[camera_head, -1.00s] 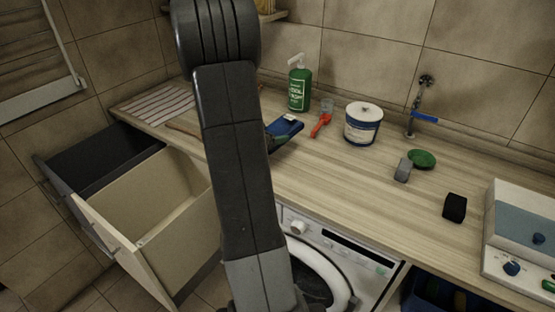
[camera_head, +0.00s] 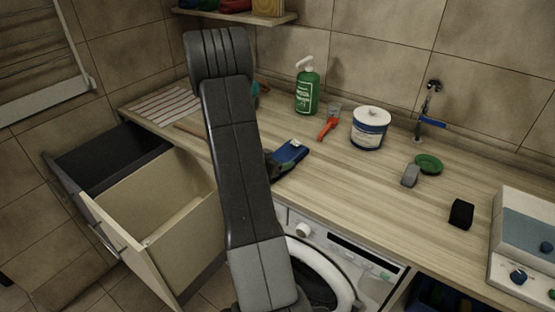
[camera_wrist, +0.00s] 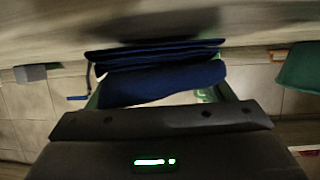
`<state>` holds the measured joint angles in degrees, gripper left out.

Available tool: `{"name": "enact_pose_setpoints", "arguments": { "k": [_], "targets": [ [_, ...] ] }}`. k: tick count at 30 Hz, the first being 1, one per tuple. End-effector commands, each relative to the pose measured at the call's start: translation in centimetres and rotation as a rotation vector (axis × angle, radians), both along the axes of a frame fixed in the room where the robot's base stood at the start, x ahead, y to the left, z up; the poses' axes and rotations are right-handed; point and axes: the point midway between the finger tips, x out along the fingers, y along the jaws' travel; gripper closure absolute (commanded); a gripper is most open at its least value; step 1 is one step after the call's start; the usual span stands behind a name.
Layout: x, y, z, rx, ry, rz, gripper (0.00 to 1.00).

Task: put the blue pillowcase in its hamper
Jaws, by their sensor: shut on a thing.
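The blue pillowcase (camera_head: 290,152) is a small folded cloth just right of my forearm in the head view, over the counter's front edge. In the wrist view the dark blue folded pillowcase (camera_wrist: 165,80) lies across my gripper (camera_wrist: 160,92), which is shut on it. In the head view my gripper is mostly hidden behind my arm. The pull-out hamper unit is open at the left, with a dark bin (camera_head: 75,158) behind and a beige bin (camera_head: 140,232) in front. I cannot tell which bin is the pillowcase's. Both stand left of my gripper.
The counter (camera_head: 345,180) carries a green soap bottle (camera_head: 307,92), a white-and-blue tub (camera_head: 369,130), a red-handled tool (camera_head: 327,127), a striped mat (camera_head: 165,105), and grey and black blocks. A washing machine (camera_head: 320,250) sits below. A shelf (camera_head: 235,16) hangs above.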

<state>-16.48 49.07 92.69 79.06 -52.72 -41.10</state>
Motion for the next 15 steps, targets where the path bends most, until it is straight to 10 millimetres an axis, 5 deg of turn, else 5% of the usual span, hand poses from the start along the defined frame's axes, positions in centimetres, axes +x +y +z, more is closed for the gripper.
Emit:
{"name": "enact_pose_setpoints", "arguments": {
  "k": [7, 8, 9, 11, 15],
  "targets": [
    [0.02, -0.01, -0.5, 0.0, 0.0, 0.0, 0.55],
    [0.0, 0.0, -0.52, 0.0, 0.0, 0.0, 0.24],
    [0.0, 0.0, -0.44, 0.0, 0.0, 0.0, 0.16],
    [0.0, 0.0, -0.43, 0.0, 0.0, 0.0, 0.04],
    [0.0, -0.01, -0.43, 0.0, 0.0, 0.0, 0.04]
  ]
}}
